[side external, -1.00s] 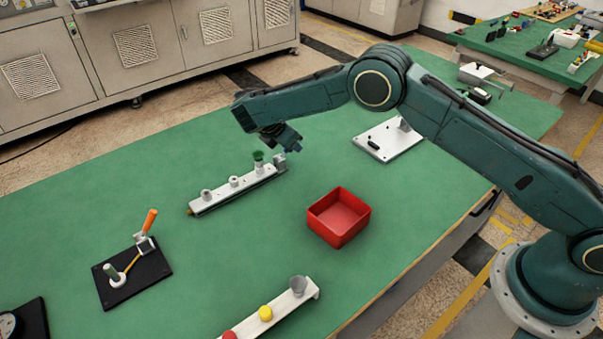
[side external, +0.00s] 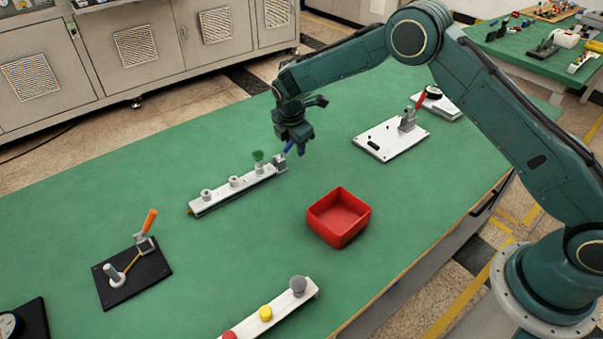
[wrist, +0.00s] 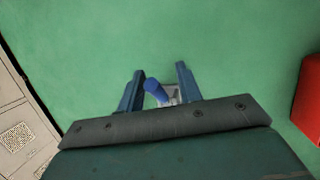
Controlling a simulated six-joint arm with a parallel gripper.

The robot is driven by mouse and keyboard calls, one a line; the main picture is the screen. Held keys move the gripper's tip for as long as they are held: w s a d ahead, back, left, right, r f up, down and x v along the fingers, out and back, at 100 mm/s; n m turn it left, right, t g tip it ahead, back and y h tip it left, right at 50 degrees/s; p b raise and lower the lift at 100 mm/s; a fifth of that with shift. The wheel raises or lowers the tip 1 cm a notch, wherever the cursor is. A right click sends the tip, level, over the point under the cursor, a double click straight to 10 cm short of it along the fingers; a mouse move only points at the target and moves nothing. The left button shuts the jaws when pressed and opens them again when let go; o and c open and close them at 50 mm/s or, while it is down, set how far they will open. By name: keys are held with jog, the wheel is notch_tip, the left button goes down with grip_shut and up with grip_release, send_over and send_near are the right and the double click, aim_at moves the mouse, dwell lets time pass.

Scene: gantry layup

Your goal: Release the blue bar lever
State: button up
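The blue lever (side external: 289,146) stands up at a slant from the grey clamp (side external: 281,162) at the right end of the white bar (side external: 222,196). My gripper (side external: 293,148) hangs over it, pointing down. In the wrist view the blue lever (wrist: 155,89) shows between the two fingers of my gripper (wrist: 160,71), with gaps on both sides. The fingers are apart and not closed on it. The clamp's lower part is mostly hidden by my gripper in the wrist view.
A green knob (side external: 258,157) stands on the bar near the clamp. A red bin (side external: 339,217) is to the right, with a white plate (side external: 392,141) behind it. An orange lever (side external: 150,220) on a black base is at left. Green table between is clear.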

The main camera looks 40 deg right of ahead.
jog(key=shift+d+f+y, duration=0.25)
jog(key=shift+f+y, duration=0.1)
jog(key=shift+y, duration=0.35)
jog(key=shift+d+f+y, duration=0.25)
jog(key=shift+f+y, duration=0.05)
jog(key=shift+y, duration=0.4)
jog(key=v, duration=1.4)
jog(key=s+d+r+m+t, duration=0.1)
jog(key=s+d+r+m, duration=0.2)
jog(key=s+r+m, duration=0.4)
jog(key=shift+s+r+m, duration=0.3)
jog(key=shift+s+r, duration=3.5)
jog(key=shift+s, duration=0.1)
jog(key=shift+d, duration=0.1)
jog(key=shift+c, duration=0.4)
